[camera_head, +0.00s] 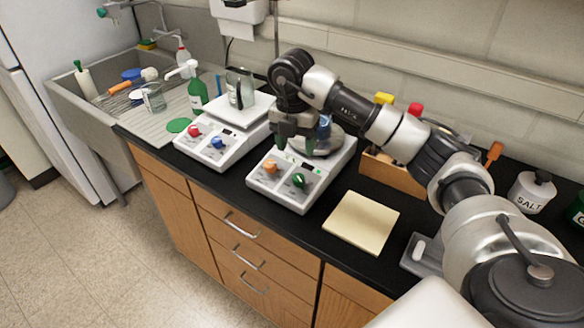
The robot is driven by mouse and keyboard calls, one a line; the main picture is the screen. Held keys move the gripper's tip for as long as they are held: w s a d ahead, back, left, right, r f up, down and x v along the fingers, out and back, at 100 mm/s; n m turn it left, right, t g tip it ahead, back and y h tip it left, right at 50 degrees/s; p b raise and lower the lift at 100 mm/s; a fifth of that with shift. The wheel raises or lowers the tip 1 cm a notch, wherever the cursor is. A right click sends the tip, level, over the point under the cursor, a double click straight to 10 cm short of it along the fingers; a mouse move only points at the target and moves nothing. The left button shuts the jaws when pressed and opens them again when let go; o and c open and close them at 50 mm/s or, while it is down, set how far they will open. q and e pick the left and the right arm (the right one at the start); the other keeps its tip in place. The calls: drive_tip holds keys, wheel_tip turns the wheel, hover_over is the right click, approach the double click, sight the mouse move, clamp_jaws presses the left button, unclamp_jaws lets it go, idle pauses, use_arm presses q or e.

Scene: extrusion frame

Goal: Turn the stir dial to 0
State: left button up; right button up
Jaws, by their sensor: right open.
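Two white stirrer units stand side by side on the black counter. The right unit (312,196) has an orange dial (270,167) and a green dial (299,180) on its sloped front, with a small lit display above them. The left unit (238,152) has a red dial (194,131) and a blue dial (217,142). Which dial is for stirring, and where each points, is too small to read. My right gripper (295,145) is open, pointing down above the right unit, behind its dials and apart from them. It partly hides the round top and a bluish vessel. My left gripper is out of view.
A glass beaker (240,88) stands on the left unit. A yellow pad (361,221) lies right of the units. A wooden box (392,175) and a salt jar (532,191) stand farther right. A sink with bottles is at left. My right arm spans the right side.

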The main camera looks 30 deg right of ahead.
sight(298, 176)
drive_tip(key=f, duration=0.2)
drive_tip(key=s+f+p, duration=0.1)
drive_tip(key=f, duration=0.1)
drive_tip(key=shift+s+f, duration=0.15)
drive_tip(key=shift+f, duration=0.2)
drive_tip(key=f, duration=0.3)
drive_tip(key=shift+w+d+p, duration=0.1)
drive_tip(key=shift+w+p, duration=0.25)
drive_tip(key=shift+p, duration=0.05)
drive_tip(key=shift+s+f, duration=0.2)
drive_tip(key=shift+f, duration=0.5)
drive_tip(key=shift+w+f, duration=0.1)
drive_tip(key=shift+c, duration=1.4)
drive_tip(key=c, duration=0.6)
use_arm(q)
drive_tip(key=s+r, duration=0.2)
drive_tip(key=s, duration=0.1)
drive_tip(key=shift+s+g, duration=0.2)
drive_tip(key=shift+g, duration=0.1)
use_arm(e)
drive_tip(key=shift+c, duration=0.2)
